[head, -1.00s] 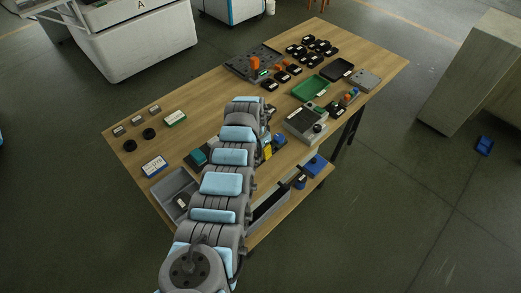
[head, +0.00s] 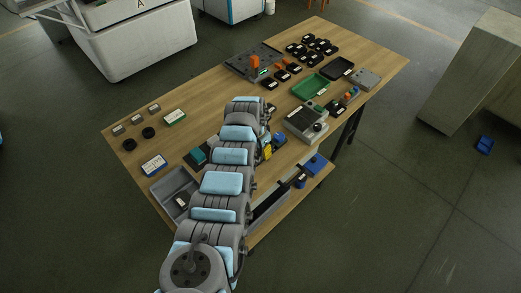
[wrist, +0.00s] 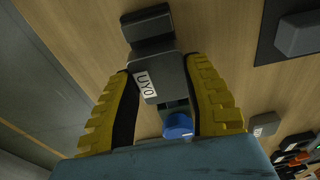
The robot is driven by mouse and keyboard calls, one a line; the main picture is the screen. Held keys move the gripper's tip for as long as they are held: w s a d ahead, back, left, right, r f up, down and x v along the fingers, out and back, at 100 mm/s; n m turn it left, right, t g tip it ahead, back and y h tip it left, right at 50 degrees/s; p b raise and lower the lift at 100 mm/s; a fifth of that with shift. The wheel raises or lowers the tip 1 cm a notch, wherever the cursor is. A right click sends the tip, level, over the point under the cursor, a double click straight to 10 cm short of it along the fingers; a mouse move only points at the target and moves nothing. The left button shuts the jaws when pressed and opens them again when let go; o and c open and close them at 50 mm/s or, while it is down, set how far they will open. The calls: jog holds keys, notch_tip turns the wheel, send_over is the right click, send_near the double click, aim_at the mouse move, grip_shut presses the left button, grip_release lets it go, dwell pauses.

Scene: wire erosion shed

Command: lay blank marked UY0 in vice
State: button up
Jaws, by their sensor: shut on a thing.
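The grey blank marked UY0 (wrist: 172,72) is between the yellow fingers of my gripper (wrist: 170,100) in the wrist view, and my gripper is shut on it. Its white label faces the camera. A dark stepped block (wrist: 148,24), seemingly part of the vice, shows just beyond the blank. A blue knob (wrist: 178,125) shows between the fingers, nearer the wrist. Whether the blank touches the vice I cannot tell. In the head view my arm hides most of the gripper; a yellow finger (head: 267,152) and a blue part (head: 279,138) show to its right.
The wooden table (head: 190,105) holds a green tray (head: 311,87), a dark tray (head: 337,68), a grey boxed device (head: 305,123), a dark fixture plate (head: 252,60) and several black blocks. A grey bin (head: 172,184) is at the front left.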

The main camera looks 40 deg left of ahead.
jog(key=shift+f, duration=0.35)
dwell(0.4)
jog(key=o, duration=1.7)
jog(key=shift+c, duration=0.2)
jog(key=shift+r, duration=0.15)
jog(key=shift+r+p, duration=2.6)
jog(key=shift+r, duration=0.75)
